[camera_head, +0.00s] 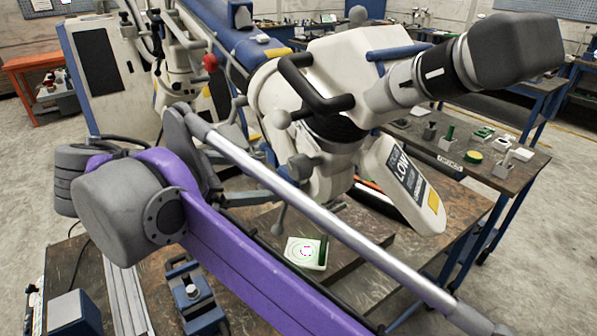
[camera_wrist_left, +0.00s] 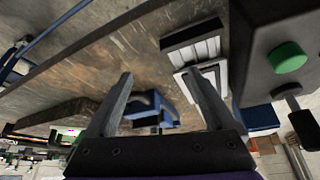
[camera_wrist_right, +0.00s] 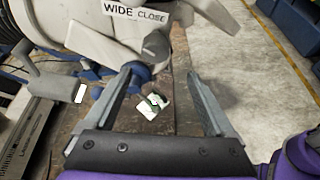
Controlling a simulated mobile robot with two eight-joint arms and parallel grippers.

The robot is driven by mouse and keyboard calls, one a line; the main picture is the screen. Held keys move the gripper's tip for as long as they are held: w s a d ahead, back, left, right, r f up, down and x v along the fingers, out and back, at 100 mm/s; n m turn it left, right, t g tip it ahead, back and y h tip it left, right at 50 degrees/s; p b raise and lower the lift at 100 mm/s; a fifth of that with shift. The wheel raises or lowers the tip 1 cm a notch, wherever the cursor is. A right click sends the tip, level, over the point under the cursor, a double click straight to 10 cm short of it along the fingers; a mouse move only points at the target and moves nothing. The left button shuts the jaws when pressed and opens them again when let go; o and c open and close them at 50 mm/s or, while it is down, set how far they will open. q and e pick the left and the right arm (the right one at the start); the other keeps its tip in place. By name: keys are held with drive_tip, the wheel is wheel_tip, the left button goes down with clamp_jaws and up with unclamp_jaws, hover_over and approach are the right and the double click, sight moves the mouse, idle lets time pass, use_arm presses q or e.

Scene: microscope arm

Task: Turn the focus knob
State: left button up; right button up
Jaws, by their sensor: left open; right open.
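The large white microscope arm (camera_head: 335,70) fills the middle of the head view, with a black handle and a lettered panel (camera_head: 406,172). In the right wrist view its underside (camera_wrist_right: 100,35) carries a "WIDE CLOSE" label (camera_wrist_right: 136,11). A grey rounded knob (camera_wrist_right: 155,45) hangs below that label; I cannot tell for sure that it is the focus knob. My right gripper (camera_wrist_right: 162,76) is open and empty, its fingertips apart just below the knob in the picture. My left gripper (camera_wrist_left: 157,75) is open and empty above a bench, away from the microscope. Neither gripper shows in the head view.
A white card with a ring pattern (camera_head: 305,252) lies on the bench (camera_head: 372,283); it also shows in the right wrist view (camera_wrist_right: 153,106). Blue clamp-like hardware (camera_wrist_left: 152,108), a slotted grey block (camera_wrist_left: 192,42) and a box with a green button (camera_wrist_left: 288,58) are near my left gripper.

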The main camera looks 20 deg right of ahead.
sight(293, 168)
use_arm(q)
drive_tip(key=shift+f, duration=0.3)
use_arm(e)
drive_tip(key=x, duration=0.6)
drive_tip(key=r+x, duration=0.1)
drive_tip(key=x, duration=0.2)
drive_tip(key=shift+w+d, duration=0.4)
drive_tip(key=c, duration=1.4)
drive_tip(key=shift+o, duration=0.2)
use_arm(q)
drive_tip(key=shift+r, duration=0.15)
